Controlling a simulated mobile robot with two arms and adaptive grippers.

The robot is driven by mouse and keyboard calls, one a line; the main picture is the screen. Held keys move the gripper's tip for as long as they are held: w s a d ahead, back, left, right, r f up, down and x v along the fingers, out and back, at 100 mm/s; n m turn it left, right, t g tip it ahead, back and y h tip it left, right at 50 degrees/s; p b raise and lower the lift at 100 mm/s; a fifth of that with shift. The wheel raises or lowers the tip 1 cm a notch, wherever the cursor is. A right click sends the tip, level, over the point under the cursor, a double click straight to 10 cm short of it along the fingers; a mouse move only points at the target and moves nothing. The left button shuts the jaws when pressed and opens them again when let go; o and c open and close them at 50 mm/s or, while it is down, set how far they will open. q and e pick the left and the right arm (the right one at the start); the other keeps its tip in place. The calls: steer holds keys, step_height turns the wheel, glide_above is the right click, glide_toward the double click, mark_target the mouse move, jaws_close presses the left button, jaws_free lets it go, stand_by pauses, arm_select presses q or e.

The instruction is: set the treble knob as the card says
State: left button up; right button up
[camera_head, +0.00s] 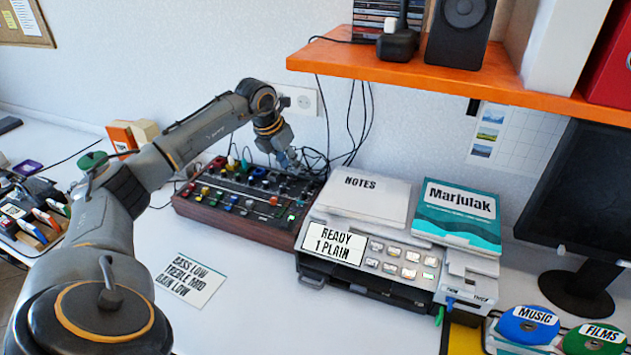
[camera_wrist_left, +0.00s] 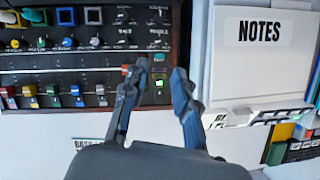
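The card (camera_head: 190,278) lies on the desk and reads bass low, treble mid and a third line that looks like gain low. The mixer (camera_head: 238,228) has a dark panel with wooden sides, several coloured knobs and sliders. It also fills the upper left of the left wrist view (camera_wrist_left: 60,118). Its labels are too small to read, so I cannot tell which knob is treble. My left gripper (camera_head: 288,160) is over the mixer's back right part. In the left wrist view its fingers (camera_wrist_left: 159,70) are apart with nothing between them. My right gripper is not in view.
A printer (camera_head: 390,290) with a notes pad (camera_head: 365,194) and a teal book (camera_head: 456,217) stands right of the mixer. An orange shelf (camera_head: 440,80) hangs above. Cables run behind the mixer. A monitor (camera_head: 580,200) is at right. The desk around the card is clear.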

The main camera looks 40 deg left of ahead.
arm_select(q)
glide_toward(304, 192)
steer(key=p+x, duration=0.1)
steer(key=x, duration=0.6)
steer(key=shift+w+f, duration=0.1)
steer(key=shift+f, duration=0.2)
steer(key=shift+w+f, duration=0.2)
steer(key=shift+f, duration=0.2)
jaws_close()
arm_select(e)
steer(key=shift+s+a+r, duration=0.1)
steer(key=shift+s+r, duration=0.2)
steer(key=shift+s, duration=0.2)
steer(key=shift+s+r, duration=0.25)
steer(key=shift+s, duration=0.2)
